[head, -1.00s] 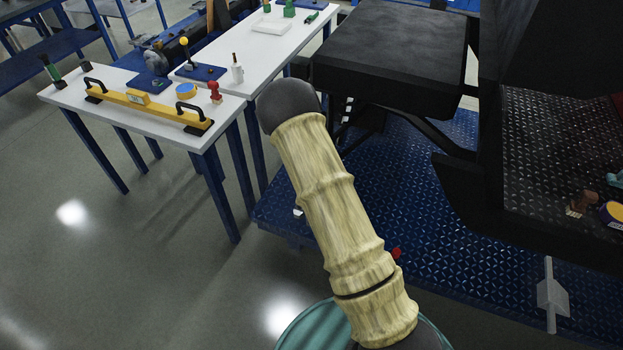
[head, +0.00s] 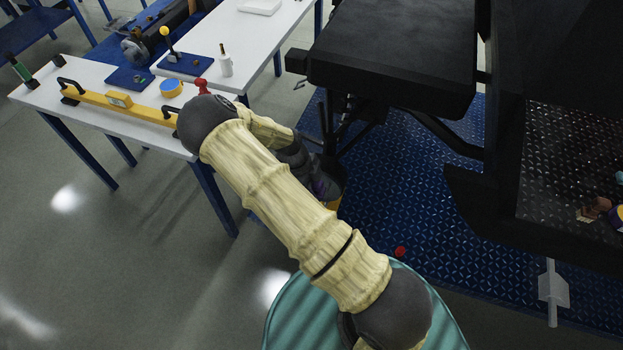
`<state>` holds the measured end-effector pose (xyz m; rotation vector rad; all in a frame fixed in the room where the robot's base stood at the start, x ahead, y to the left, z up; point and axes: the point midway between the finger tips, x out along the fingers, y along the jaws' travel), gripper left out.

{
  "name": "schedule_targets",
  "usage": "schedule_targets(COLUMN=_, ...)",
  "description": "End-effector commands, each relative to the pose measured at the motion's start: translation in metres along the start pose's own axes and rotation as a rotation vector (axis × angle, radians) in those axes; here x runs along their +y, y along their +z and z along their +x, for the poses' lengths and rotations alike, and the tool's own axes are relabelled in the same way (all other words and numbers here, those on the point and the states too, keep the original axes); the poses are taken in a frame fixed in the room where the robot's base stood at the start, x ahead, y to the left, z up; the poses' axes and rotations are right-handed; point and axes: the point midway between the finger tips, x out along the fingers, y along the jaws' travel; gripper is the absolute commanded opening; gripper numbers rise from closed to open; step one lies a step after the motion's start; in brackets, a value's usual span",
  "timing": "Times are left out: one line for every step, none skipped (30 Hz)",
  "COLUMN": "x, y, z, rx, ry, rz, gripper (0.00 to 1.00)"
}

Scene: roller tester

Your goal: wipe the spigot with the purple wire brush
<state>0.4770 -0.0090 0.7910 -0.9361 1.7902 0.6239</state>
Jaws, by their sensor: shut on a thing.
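My arm bends over at the picture's middle, and its dark wrist links point down to the right behind the pale forearm. My gripper's fingers are hidden there, and I cannot make out what they hold. A small dark purple patch shows beside the wrist, too little to tell whether it is the purple wire brush. A dark part with a yellow edge shows just below it. I cannot single out the spigot with certainty.
A white table (head: 96,76) at the left holds a yellow level bar (head: 114,102), an orange-and-blue round item (head: 171,88) and a red piece (head: 203,86). The black machine (head: 395,62) stands at the right over a blue diamond-plate floor (head: 455,225). A red knob (head: 400,252) lies low there.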

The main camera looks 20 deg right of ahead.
Motion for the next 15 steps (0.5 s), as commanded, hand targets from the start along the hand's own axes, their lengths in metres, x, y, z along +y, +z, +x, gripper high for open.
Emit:
schedule_targets(x=0.0009, y=0.0017, z=-0.0014, rx=0.000, ry=0.006, rz=0.015, gripper=0.11)
schedule_targets(x=0.0014, y=0.0022, z=-0.0016, rx=0.001, ry=0.009, rz=0.022, gripper=0.11)
schedule_targets(x=0.0018, y=0.0026, z=-0.0017, rx=0.001, ry=0.010, rz=0.025, gripper=0.11)
schedule_targets(x=0.0019, y=0.0027, z=-0.0016, rx=0.001, ry=0.010, rz=0.026, gripper=0.11)
schedule_targets(x=0.0019, y=0.0027, z=-0.0016, rx=0.001, ry=0.010, rz=0.025, gripper=0.11)
schedule_targets(x=0.0020, y=0.0027, z=-0.0015, rx=0.000, ry=0.010, rz=0.024, gripper=0.11)
schedule_targets(x=0.0020, y=0.0027, z=-0.0015, rx=0.001, ry=0.010, rz=0.023, gripper=0.11)
schedule_targets(x=0.0020, y=0.0027, z=-0.0015, rx=0.000, ry=0.010, rz=0.023, gripper=0.11)
schedule_targets(x=0.0021, y=0.0027, z=-0.0015, rx=0.000, ry=0.010, rz=0.022, gripper=0.11)
schedule_targets(x=0.0021, y=0.0028, z=-0.0014, rx=0.001, ry=0.010, rz=0.022, gripper=0.11)
schedule_targets(x=0.0021, y=0.0029, z=-0.0012, rx=0.001, ry=0.010, rz=0.021, gripper=0.11)
schedule_targets(x=0.0022, y=0.0031, z=-0.0006, rx=0.001, ry=0.010, rz=0.021, gripper=0.11)
schedule_targets(x=0.0022, y=0.0034, z=0.0000, rx=0.001, ry=0.009, rz=0.020, gripper=0.11)
schedule_targets(x=0.0022, y=0.0037, z=0.0009, rx=0.001, ry=0.009, rz=0.020, gripper=0.11)
schedule_targets(x=0.0022, y=0.0044, z=0.0024, rx=0.001, ry=0.009, rz=0.020, gripper=0.11)
